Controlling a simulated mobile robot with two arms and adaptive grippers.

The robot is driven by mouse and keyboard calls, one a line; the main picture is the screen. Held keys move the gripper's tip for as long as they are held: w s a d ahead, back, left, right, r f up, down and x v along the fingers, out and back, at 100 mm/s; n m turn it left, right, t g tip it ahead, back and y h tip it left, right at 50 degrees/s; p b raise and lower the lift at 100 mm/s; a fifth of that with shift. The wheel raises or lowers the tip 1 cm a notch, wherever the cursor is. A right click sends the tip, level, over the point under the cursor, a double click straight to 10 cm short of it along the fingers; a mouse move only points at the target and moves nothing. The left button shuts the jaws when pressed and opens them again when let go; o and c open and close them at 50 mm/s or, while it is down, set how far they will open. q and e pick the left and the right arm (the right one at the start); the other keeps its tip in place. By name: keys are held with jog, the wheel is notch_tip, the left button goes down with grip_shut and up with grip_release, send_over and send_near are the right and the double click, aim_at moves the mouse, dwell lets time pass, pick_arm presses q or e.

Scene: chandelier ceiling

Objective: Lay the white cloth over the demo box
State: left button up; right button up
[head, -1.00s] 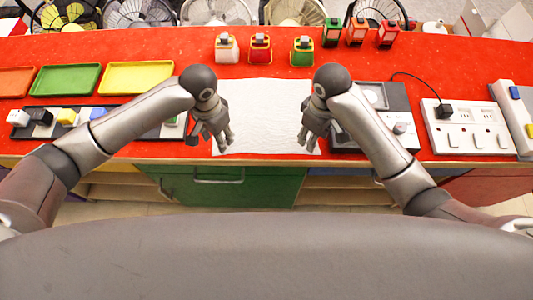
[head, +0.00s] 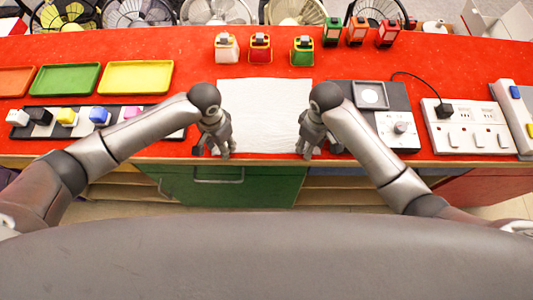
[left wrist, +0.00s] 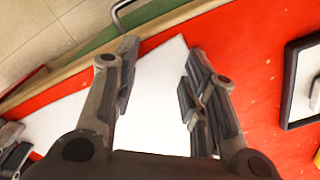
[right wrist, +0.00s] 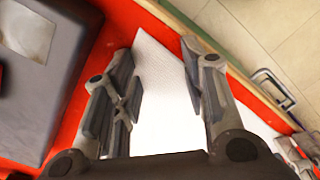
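The white cloth (head: 262,110) lies flat on the red table, reaching near its front edge. My left gripper (head: 219,148) is at the cloth's near left side, and my right gripper (head: 313,148) is at its near right side. In the left wrist view my left gripper (left wrist: 157,85) is open, with cloth (left wrist: 155,115) between its spread fingers. In the right wrist view my right gripper (right wrist: 160,75) is also open, with cloth (right wrist: 158,105) between its fingers. The likely demo box is a dark flat box (head: 396,95) with a grey square plate and a knob panel, just right of the cloth.
A green tray (head: 66,79) and a yellow tray (head: 135,77) lie at left, above a strip of coloured blocks (head: 68,116). A white power strip (head: 466,125) lies at right. Small bottles (head: 259,48) and lanterns (head: 357,32) stand behind the cloth.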

pick_arm(q)
jog(key=c, duration=0.6)
pick_arm(e)
jog(key=c, duration=0.6)
pick_arm(q)
jog(key=shift+f, duration=0.15)
grip_shut()
pick_arm(e)
jog(key=shift+f, duration=0.1)
grip_shut()
jog(key=shift+s+f, duration=0.1)
